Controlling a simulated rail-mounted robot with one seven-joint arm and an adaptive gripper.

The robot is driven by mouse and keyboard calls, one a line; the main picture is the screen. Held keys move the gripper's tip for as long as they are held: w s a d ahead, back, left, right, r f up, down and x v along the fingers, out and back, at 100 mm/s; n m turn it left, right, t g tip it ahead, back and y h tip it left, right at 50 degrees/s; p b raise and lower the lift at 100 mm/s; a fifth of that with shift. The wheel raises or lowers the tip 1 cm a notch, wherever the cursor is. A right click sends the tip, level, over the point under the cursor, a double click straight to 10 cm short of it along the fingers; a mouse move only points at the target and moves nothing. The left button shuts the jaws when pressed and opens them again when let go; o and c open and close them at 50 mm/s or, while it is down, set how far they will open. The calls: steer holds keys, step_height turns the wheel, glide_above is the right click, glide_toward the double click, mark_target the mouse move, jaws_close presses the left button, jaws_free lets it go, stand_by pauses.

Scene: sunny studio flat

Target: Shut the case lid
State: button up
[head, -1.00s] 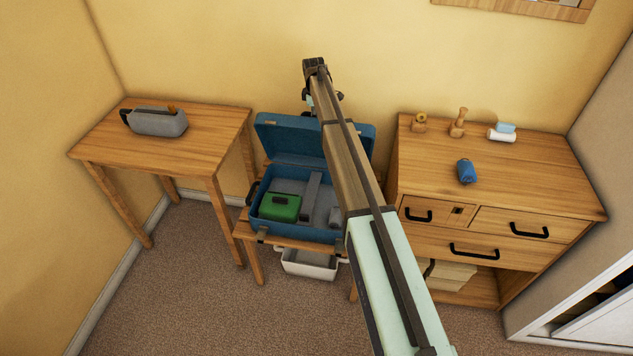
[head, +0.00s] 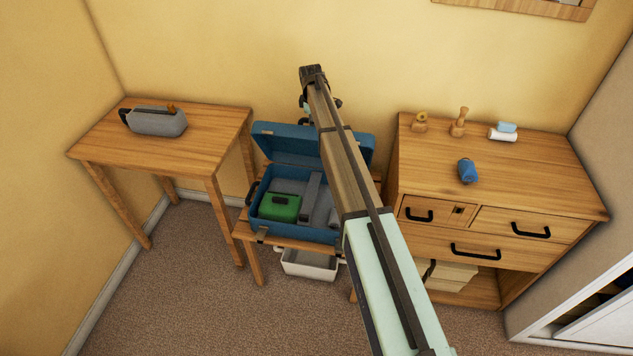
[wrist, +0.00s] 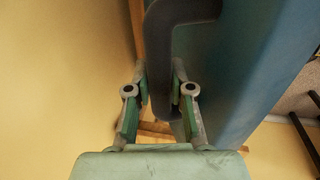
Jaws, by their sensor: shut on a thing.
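A green box (head: 280,207) lies inside at the left, beside grey dividers. In the wrist view, my gripper (wrist: 160,82) is shut on a dark curved handle (wrist: 160,40) next to the lid's blue face (wrist: 235,70). In the head view my arm crosses the right part of the lid and case, and my fingertips are mostly hidden behind the lid's top edge.
A wooden side table (head: 210,120) with a grey caddy (head: 158,122) stands left. A wooden dresser (head: 550,185) stands right, with a blue item (head: 467,171) and small things on top. A white bin (head: 310,264) sits under the case's table. The yellow wall is close behind.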

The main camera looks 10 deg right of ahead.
mark_target(309, 135)
steer(key=shift+s+a+f+b, duration=0.1)
steer(key=shift+s+a+b, duration=0.1)
steer(key=shift+s, duration=0.4)
steer(key=shift+s+a+f+b, duration=0.1)
steer(key=shift+s+a+f, duration=0.1)
steer(key=shift+s, duration=0.35)
steer(key=shift+s+a+f+b, duration=0.1)
steer(key=shift+s+a+b, duration=0.1)
steer(key=shift+s, duration=0.4)
steer(key=shift+t, duration=0.5)
steer(key=shift+s+a+f+b, duration=0.2)
steer(key=shift+s+a+f, duration=0.05)
steer(key=shift+s, duration=0.35)
steer(key=shift+s+a+f+b, duration=0.2)
steer(key=shift+s+b, duration=0.05)
steer(key=shift+s, duration=0.4)
steer(key=shift+s+a+f+b, duration=0.2)
steer(key=shift+s+a+f, duration=0.05)
steer(key=shift+s, duration=0.35)
steer(key=shift+t+h, duration=0.3)
steer(key=shift+s+a+f+b, duration=0.3)
steer(key=shift+s+f+b, duration=0.15)
steer(key=shift+s, duration=0.4)
steer(key=shift+s+a+f+b, duration=0.35)
steer(key=shift+s+f, duration=0.2)
steer(key=shift+s, duration=0.25)
